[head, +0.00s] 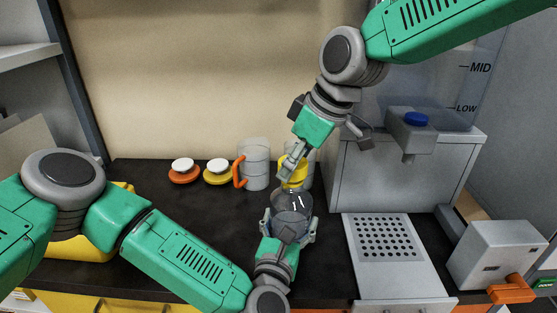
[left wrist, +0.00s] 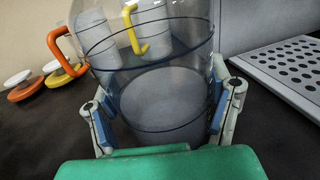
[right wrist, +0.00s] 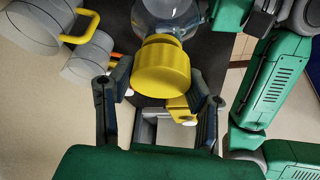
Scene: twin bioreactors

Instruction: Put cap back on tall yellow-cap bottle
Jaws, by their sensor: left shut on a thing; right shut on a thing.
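The clear bottle (head: 291,203) stands upright at the middle of the dark counter, and its see-through body fills the left wrist view (left wrist: 160,95). My left gripper (head: 289,229) is shut around its lower body, a finger on each side. The yellow cap (head: 292,174) is at the top of the bottle. My right gripper (head: 290,160) comes down from above and is shut on the cap, which also shows in the right wrist view (right wrist: 161,68), in line with the bottle's mouth. The cap hides the mouth, so I cannot tell whether it is seated.
A clear jug with an orange handle (head: 254,166) stands close behind on the left. Orange (head: 184,175) and yellow (head: 217,175) lids with white knobs lie further left. On the right are a perforated plate (head: 385,240), a grey cabinet (head: 400,175) and a box with an orange lever (head: 511,290).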

